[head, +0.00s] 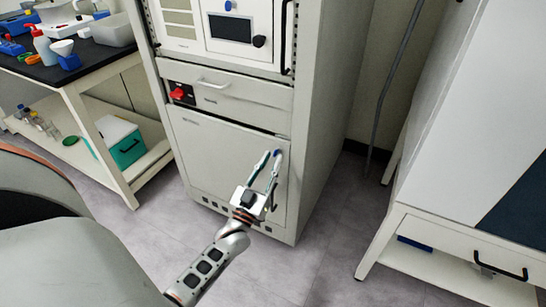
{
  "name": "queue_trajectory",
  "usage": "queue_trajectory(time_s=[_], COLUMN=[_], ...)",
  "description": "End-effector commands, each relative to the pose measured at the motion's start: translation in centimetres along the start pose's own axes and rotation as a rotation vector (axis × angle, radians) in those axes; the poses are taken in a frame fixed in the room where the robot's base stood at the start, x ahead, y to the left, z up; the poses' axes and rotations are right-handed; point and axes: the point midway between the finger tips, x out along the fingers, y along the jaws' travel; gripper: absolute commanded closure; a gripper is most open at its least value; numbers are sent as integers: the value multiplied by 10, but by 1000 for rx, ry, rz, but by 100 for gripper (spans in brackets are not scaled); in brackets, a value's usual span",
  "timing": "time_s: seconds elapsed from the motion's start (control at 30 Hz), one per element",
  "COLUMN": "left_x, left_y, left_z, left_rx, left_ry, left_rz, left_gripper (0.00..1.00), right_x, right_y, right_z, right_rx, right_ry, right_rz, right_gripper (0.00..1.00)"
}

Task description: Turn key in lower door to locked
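The lower door (215,160) is the light grey panel at the bottom of the cabinet, and it looks closed. My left gripper (270,155) is in front of the door's upper right part. Its two fingers point up toward the door with a visible gap between the tips, and I see nothing held between them. A small dark blue spot shows at the right fingertip; I cannot tell whether it is the key or part of the finger. The key is not clearly visible, so its turn position cannot be read. My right gripper is out of view.
Above the door are a drawer with a handle (213,84), a red switch (179,93) and a control panel with a dark screen (230,28). A bench (72,81) with labware stands left. A white cabinet (448,120) stands right. The floor between is clear.

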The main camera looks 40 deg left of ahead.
Motion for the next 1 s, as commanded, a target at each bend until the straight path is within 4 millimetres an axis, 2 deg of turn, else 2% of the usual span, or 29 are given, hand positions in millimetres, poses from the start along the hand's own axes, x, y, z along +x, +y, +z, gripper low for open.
queue_trajectory(time_s=[0.03, 0.3, 0.5, 0.67, 1.0], left_x=[-12, -67, -94, -102, -103], left_y=[0, 0, 0, 0, 0], left_z=[2, 2, 1, 0, 0], left_rx=[0, -1, 0, -1, -1], left_ry=[-5, -5, -3, -1, -1], left_rz=[0, 0, 1, 0, 0], left_gripper=[79, 79, 79, 79, 79], right_x=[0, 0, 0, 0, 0], right_y=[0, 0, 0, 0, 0], right_z=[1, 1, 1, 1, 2], right_rx=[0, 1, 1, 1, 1], right_ry=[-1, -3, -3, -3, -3], right_rz=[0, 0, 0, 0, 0], right_gripper=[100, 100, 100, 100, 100])
